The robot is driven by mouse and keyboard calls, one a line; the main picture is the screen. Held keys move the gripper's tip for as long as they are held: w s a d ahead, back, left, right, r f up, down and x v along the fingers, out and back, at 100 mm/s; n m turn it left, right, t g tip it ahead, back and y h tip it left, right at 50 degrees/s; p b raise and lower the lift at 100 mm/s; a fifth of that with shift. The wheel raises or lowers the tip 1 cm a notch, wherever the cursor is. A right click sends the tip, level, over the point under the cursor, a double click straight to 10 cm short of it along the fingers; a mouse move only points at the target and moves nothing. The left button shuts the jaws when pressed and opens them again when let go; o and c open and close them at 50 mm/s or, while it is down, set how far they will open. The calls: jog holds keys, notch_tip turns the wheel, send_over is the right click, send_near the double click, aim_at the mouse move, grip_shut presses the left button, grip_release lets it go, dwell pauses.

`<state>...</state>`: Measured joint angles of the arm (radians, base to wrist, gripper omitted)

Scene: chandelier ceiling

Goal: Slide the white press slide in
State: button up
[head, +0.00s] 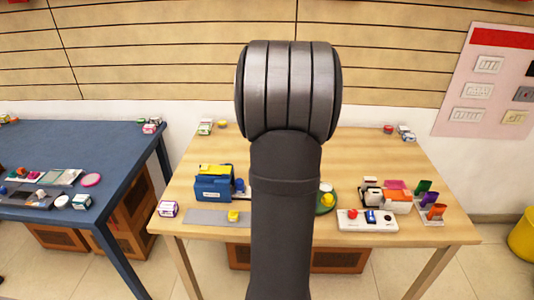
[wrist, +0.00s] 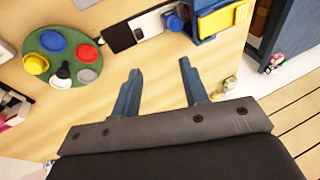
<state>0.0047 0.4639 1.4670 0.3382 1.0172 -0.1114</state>
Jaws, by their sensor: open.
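In the wrist view, a white flat piece (wrist: 147,24) with a black part lies beside a round blue knob (wrist: 173,21), near a blue device with a yellow top (wrist: 222,18). I take this white piece to be the press slide, but cannot be sure. The blue device (head: 213,188) stands left of my arm in the head view. My gripper (wrist: 160,65) is open and empty, with its two blue fingers apart over bare table. The white piece lies beyond the fingertips, not touching them. In the head view my arm hides the gripper and the table's middle.
A green round tray (wrist: 46,42) with coloured pieces lies left in the wrist view. In the head view, a white panel (head: 352,226) with red, blue and black controls sits right. A holder with coloured pieces (head: 432,210) stands beyond it. A blue table (head: 80,140) is left.

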jog(key=w+f+h, duration=0.1)
jog(key=f, duration=0.5)
jog(key=w+f+t+h, duration=0.1)
jog(key=w+f, duration=0.1)
jog(key=f, duration=0.5)
jog(key=w+a+f+h, duration=0.1)
jog(key=f, duration=0.5)
jog(key=shift+w+f+n+t, duration=0.3)
jog(key=shift+f+t, duration=0.1)
grip_shut()
